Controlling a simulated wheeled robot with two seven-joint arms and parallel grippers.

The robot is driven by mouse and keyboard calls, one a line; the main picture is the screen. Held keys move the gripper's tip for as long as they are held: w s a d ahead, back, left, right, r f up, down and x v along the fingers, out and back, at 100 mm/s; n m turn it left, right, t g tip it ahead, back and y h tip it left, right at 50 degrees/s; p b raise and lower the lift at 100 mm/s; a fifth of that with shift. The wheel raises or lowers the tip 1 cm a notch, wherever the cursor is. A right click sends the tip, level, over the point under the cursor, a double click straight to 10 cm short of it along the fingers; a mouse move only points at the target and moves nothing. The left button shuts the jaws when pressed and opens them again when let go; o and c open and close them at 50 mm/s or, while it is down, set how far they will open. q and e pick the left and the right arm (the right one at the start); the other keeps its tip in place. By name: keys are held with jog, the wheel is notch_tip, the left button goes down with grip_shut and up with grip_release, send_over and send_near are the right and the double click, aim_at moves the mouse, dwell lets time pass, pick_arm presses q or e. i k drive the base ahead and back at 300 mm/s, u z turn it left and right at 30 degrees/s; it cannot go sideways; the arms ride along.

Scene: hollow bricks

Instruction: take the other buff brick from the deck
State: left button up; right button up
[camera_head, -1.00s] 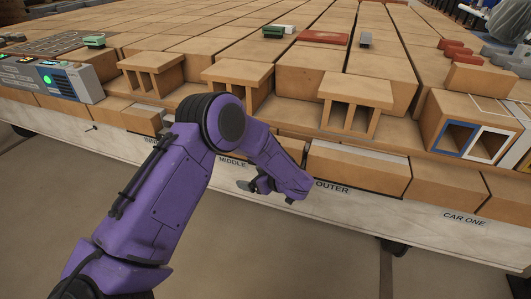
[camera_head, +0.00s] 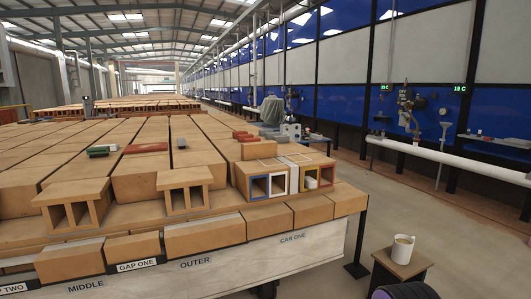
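Several buff bricks lie on the deck of the car. Two hollow ones with open slots stand at its front, one above the label MIDDLE (camera_head: 74,190) and one above OUTER (camera_head: 185,178). A row of solid-looking buff bricks (camera_head: 205,238) lies along the front edge of the deck. I cannot tell which is the other buff brick. Neither of my grippers is in view. Only a piece of my purple arm (camera_head: 405,291) shows at the bottom right.
A row of colour-framed openings (camera_head: 268,186) stands at the deck's right end, with red bricks (camera_head: 245,137) behind it. Green (camera_head: 98,152), red (camera_head: 146,148) and grey pieces lie on top. A mug (camera_head: 403,249) stands on a small stand (camera_head: 403,264) beside open floor.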

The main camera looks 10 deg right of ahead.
aim_at(257, 150)
jog(key=z, duration=0.55)
jog(key=i, duration=0.85)
jog(key=z, duration=0.35)
jog(key=i, duration=1.1)
jog(key=u, duration=0.45)
